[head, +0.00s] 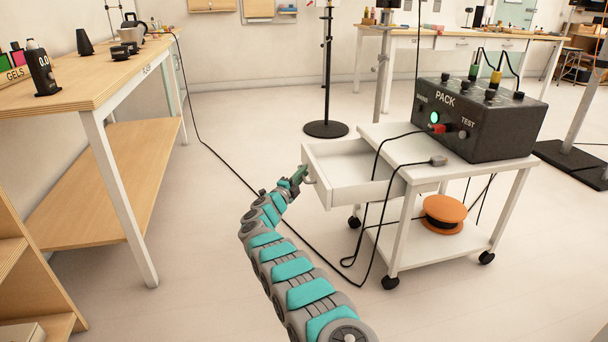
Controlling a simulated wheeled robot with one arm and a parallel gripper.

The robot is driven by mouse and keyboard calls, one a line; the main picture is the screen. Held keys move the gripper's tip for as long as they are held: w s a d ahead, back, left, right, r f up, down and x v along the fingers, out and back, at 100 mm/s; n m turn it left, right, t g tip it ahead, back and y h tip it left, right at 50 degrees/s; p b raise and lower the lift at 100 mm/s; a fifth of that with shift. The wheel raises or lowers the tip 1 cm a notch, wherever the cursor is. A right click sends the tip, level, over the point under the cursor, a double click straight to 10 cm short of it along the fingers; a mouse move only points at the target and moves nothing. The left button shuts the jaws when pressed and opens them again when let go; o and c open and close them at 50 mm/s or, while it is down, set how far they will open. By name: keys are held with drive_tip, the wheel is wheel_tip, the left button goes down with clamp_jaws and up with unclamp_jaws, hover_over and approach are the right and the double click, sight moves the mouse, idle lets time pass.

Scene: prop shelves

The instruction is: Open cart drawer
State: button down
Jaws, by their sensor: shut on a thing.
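A white cart (437,168) on black casters stands right of centre. Its drawer (350,182) is pulled out to the left, and the inside I can see is empty. My gripper (306,176) is at the drawer's front face, shut on the drawer handle (309,177). The handle is small and partly hidden by the fingers. My teal and grey arm reaches up to it from the bottom of the picture.
A black PACK box (470,145) sits on the cart top, with cables hanging past the drawer. An orange reel (445,211) lies on the lower shelf. A wooden table (95,80) stands left, a black stand (326,129) behind. Floor between is clear except for a cable.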

drive_tip(key=c, duration=0.9)
unclamp_jaws()
drive_tip(key=v, duration=0.7)
drive_tip(key=shift+s+a, duration=0.15)
drive_tip(key=shift+s, duration=0.15)
drive_tip(key=shift+f, duration=0.15)
